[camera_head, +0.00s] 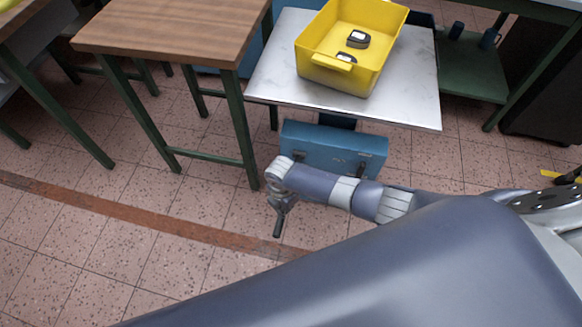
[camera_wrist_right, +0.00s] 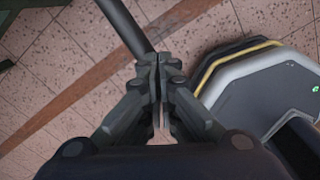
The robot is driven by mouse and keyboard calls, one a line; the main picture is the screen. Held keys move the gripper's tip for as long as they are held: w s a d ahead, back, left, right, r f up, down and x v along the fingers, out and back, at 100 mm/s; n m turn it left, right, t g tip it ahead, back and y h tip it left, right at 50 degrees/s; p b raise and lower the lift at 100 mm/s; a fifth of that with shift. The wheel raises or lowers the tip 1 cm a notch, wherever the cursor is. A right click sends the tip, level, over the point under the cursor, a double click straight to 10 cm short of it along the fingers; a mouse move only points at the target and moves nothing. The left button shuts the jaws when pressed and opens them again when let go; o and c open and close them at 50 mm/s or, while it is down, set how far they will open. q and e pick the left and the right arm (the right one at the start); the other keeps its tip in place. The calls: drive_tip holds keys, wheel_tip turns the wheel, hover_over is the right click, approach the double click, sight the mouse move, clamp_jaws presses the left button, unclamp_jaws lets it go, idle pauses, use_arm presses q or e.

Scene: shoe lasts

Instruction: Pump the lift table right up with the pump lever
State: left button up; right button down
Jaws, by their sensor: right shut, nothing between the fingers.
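The lift table has a pale marbled top (camera_head: 405,108) and a blue base (camera_head: 365,150) below it. The table stands at the upper middle of the head view. The pump lever (camera_head: 278,228) shows as a short dark bar below my right gripper (camera_head: 280,204). In the right wrist view the lever (camera_wrist_right: 124,27) runs from the top edge down to the fingertips of my right gripper (camera_wrist_right: 158,66). The fingers are shut with nothing between them. They are at the lever, but I cannot tell whether they touch it. My left gripper is not in view.
A yellow crate (camera_head: 313,68) holding dark and grey objects sits on the lift table. A wooden-topped table (camera_head: 175,30) with green legs stands to its left. A green shelf unit (camera_head: 468,75) is to the right. Tiled floor (camera_head: 130,240) at the lower left is clear.

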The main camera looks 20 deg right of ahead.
use_arm(q)
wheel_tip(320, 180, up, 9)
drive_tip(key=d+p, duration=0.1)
drive_tip(key=p, duration=0.6)
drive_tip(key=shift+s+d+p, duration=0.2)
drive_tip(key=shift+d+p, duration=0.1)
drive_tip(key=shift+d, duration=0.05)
use_arm(e)
wheel_tip(320, 180, up, 10)
drive_tip(key=w, duration=0.1)
drive_tip(key=shift+w+d+r, duration=0.15)
drive_tip(key=shift+w+d, duration=0.15)
drive_tip(key=shift+w, duration=0.1)
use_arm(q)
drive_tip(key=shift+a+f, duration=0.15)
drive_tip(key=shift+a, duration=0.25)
